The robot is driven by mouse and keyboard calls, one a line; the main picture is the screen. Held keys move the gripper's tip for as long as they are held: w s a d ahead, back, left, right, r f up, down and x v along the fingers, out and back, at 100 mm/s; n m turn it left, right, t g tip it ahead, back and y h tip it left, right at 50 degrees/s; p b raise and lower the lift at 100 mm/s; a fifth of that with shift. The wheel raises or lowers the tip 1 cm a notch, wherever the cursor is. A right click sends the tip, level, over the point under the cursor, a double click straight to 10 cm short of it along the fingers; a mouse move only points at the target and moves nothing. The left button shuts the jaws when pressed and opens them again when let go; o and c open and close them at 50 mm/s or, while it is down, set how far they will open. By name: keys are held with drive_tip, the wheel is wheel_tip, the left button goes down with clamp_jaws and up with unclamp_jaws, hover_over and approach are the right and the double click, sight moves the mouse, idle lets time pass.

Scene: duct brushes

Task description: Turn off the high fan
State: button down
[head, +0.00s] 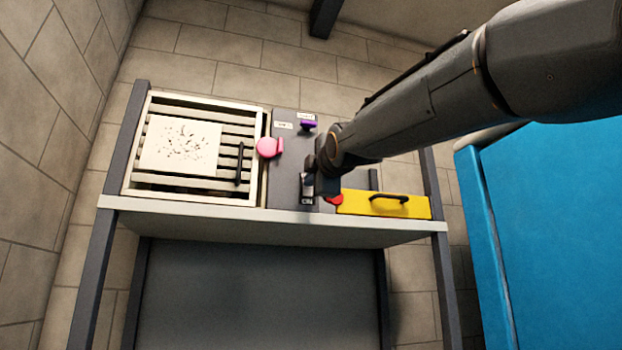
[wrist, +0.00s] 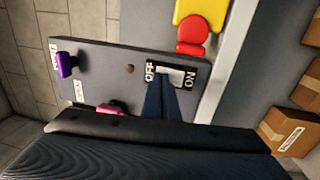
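A grey control panel (head: 285,180) stands on the shelf, with a switch at its lower right. In the wrist view the switch (wrist: 178,74) is a pale rocker in a black plate marked OFF at one end and ON at the other. My gripper (wrist: 162,82) has its two dark fingers together, with the tips at the switch, nearer the OFF end. I cannot tell whether they touch it or which way the rocker is set. In the head view my gripper (head: 309,180) hides part of the panel, and the ON label shows below it. No fan is identifiable.
A purple knob (head: 309,126) and a pink knob (head: 268,148) are on the panel. A red knob (head: 335,198) and yellow cover with black handle (head: 360,205) lie right. A slatted white frame (head: 128,175) stands left. A blue cabinet (head: 550,220) is at right; cardboard boxes (wrist: 285,130) show.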

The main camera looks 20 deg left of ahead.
drive_tip(key=shift+f, duration=0.1)
drive_tip(key=s+d+r+b, duration=0.1)
drive_tip(key=s+d, duration=0.2)
drive_tip(key=s, duration=0.3)
drive_tip(key=s+d+r+b, duration=0.1)
drive_tip(key=s+d+b, duration=0.1)
drive_tip(key=s+d, duration=0.2)
drive_tip(key=shift+s, duration=0.95)
drive_tip(key=shift+d+f, duration=0.1)
drive_tip(key=shift+d, duration=0.05)
